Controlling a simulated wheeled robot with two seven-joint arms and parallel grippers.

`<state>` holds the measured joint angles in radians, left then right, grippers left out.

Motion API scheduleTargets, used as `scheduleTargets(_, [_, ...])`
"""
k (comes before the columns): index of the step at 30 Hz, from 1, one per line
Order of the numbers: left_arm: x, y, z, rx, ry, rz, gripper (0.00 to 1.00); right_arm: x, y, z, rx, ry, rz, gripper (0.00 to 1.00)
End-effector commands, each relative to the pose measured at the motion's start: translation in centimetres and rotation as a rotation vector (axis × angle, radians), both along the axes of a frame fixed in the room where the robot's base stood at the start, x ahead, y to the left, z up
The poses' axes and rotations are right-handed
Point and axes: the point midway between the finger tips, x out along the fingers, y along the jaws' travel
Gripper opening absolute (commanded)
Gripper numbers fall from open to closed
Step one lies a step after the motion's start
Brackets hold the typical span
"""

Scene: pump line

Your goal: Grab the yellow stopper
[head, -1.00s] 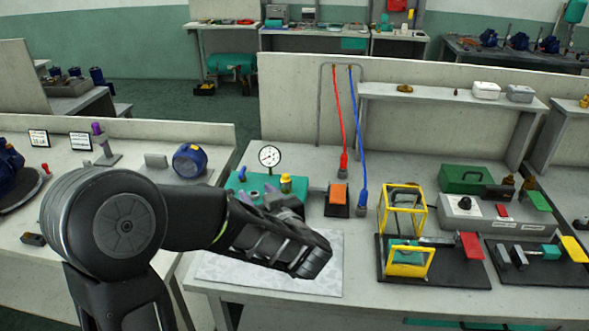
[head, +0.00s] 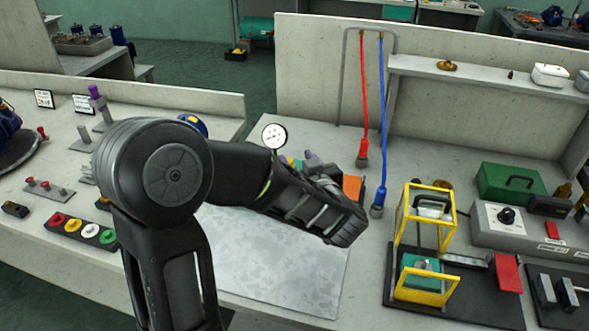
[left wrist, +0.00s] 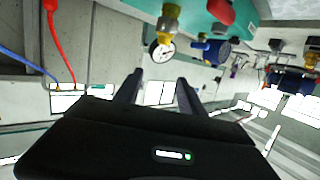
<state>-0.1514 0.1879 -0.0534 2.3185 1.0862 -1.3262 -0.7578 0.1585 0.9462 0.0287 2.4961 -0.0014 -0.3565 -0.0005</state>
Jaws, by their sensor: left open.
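My left gripper (head: 321,164) is open and empty. It points away from the head over the bench, just right of the white-faced gauge (head: 274,137). The left wrist view shows its two fingers (left wrist: 160,78) apart, with nothing between them. That view also shows a teal block (left wrist: 190,12), the gauge (left wrist: 160,51) and a yellow-brass fitting (left wrist: 170,18) beyond the fingers. I cannot tell whether this fitting is the yellow stopper. In the head view my left arm mostly hides the teal block and the yellow piece on it. My right gripper is not in view.
A pale mat (head: 285,265) lies under my left arm. A red hose (head: 362,100) and a blue hose (head: 381,130) hang to the right. A yellow frame (head: 425,215) stands farther right. A strip with coloured round pieces (head: 83,229) lies on the left bench.

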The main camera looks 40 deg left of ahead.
Motion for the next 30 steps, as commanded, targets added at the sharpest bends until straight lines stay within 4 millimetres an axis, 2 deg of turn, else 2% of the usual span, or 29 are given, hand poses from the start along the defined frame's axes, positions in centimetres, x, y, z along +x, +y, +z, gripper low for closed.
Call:
scheduleTargets(1, [0.0, 0.0, -1.6, 0.000, 0.000, 0.000, 0.47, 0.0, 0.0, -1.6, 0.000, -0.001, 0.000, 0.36])
scheduleTargets(9, [0.0, 0.0, -4.5, 0.000, 0.000, 0.000, 0.47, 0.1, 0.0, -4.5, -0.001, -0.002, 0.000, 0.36])
scheduleTargets(20, [0.0, 0.0, -4.3, 0.000, 0.000, 0.000, 0.47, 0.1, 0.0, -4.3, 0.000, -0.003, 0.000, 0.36])
scheduleTargets(30, [1.6, 2.1, -4.9, 0.000, 0.000, 0.000, 0.47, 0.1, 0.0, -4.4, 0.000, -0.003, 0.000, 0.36])
